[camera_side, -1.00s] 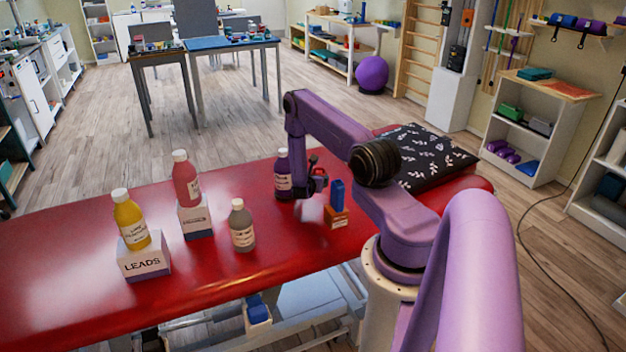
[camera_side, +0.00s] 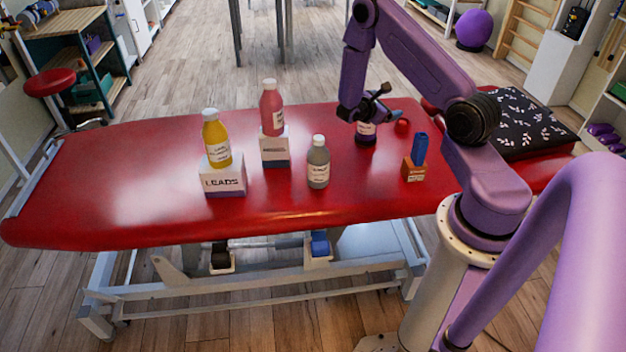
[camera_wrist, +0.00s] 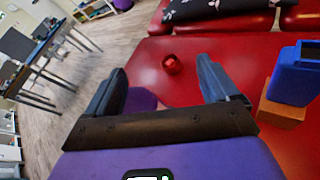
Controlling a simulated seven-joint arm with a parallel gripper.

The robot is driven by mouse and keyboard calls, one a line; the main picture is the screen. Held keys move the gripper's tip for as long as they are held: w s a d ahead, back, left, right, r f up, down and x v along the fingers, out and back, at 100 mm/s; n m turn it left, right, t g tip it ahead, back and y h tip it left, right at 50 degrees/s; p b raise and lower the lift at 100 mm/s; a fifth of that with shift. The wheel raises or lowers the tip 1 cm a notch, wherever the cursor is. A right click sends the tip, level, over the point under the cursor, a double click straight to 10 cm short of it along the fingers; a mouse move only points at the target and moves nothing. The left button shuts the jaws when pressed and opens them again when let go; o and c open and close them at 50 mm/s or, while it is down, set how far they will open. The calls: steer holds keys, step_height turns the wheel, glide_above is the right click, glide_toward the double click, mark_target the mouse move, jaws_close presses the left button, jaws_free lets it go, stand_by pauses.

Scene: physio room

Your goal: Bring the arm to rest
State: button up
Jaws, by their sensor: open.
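Grey (camera_side: 318,163), pink (camera_side: 271,108) and yellow (camera_side: 215,140) bottles stand to the left, the latter two on boxes. A patterned black cushion (camera_side: 513,125) lies at right.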

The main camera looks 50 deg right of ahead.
steer(key=s+a+r+m+t+y, duration=0.15)
steer(key=a+r, duration=0.25)
steer(key=a, duration=0.4)
steer(key=a+r+y, duration=0.2)
steer(key=a+r, duration=0.1)
steer(key=a, duration=0.6)
steer(key=s+a+r+m+t+y, duration=0.15)
steer(key=a+r, duration=0.25)
steer(key=a, duration=0.4)
steer(key=s+a+r+n+g+y, duration=0.1)
steer(key=s+a+r+y, duration=0.3)
steer(key=s+a+y, duration=0.5)
steer(key=s+a+n, duration=0.1)
steer(key=s+a, duration=0.7)
steer(key=shift+s+r+n+y, duration=0.15)
steer(key=shift+s+n+y, duration=0.25)
